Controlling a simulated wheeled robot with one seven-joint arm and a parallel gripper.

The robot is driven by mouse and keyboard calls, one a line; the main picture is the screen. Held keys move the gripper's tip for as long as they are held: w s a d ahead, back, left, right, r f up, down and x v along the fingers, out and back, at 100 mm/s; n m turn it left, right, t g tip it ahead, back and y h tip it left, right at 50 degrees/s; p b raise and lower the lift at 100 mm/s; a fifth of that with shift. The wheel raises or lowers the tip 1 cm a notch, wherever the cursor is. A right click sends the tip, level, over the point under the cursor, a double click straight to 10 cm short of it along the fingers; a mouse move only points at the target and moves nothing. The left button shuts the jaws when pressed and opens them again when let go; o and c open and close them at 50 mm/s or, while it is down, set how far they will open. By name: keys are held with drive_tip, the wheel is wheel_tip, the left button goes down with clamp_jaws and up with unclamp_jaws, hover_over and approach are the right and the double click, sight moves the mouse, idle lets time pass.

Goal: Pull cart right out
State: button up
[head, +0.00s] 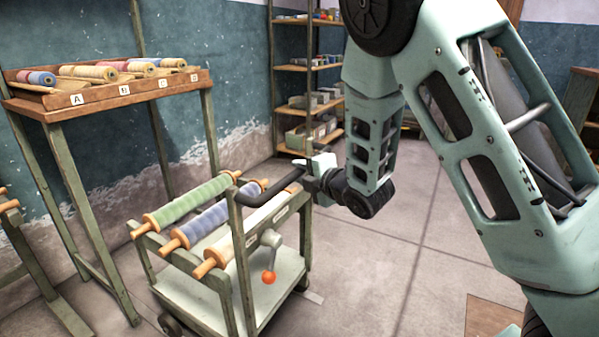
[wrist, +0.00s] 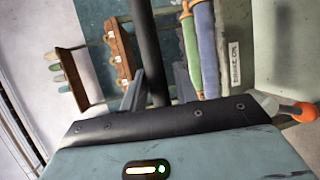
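The cart (head: 200,265) is a green-framed trolley with a pale lower shelf, standing on the floor in the lower middle of the head view. My gripper (head: 303,166) is at the far end of this bar. In the wrist view the bar (wrist: 148,45) runs between the two fingers of my gripper (wrist: 160,82), with a narrow gap seeming to show on each side. An orange-knobbed lever (head: 269,276) hangs on the cart's end; the knob also shows in the wrist view (wrist: 304,112).
The cart carries green (head: 190,205), blue (head: 215,222) and whitish (head: 250,233) rolls. A wooden rack (head: 60,108) of lettered roll bays stands behind it at left. Shelves (head: 297,68) stand at the back. The floor (head: 365,270) right of the cart is clear.

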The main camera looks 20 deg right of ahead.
drive_tip(key=shift+o, duration=0.4)
drive_tip(key=shift+r, duration=0.1)
drive_tip(key=p+v, duration=0.2)
drive_tip(key=v, duration=0.4)
drive_tip(key=shift+r, duration=0.15)
drive_tip(key=shift+s+d+p, duration=0.2)
drive_tip(key=shift+s+p, duration=0.25)
drive_tip(key=shift+s, duration=0.3)
